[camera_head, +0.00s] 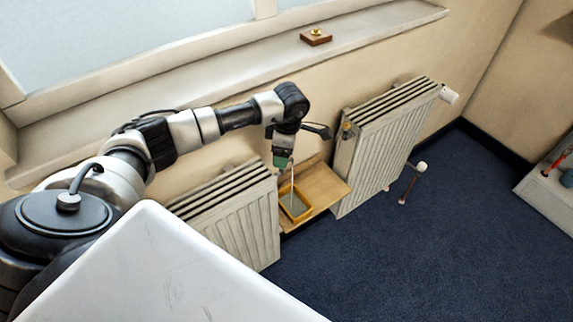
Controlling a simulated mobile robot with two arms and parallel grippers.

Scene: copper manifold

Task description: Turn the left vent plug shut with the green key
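My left gripper (283,150) points down at the right end of the left radiator (233,217). A small green piece (281,162), which looks like the green key, sits between its fingertips, and the fingers look shut on it. The left vent plug is hidden behind the gripper and key, so I cannot tell whether the key is seated on it. A thin pale line (292,182), perhaps water, runs down beside the key to a yellow-rimmed tray (301,215). The right radiator (378,155) has a brass plug (347,128) at its upper left corner. My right gripper is out of view.
The tray stands on a wooden board (328,188) between the radiators. A windowsill (225,73) runs above, with a small wooden block with a brass knob (316,37) on it. A white valve (421,167) stands by the right radiator. The blue carpet (400,260) is clear.

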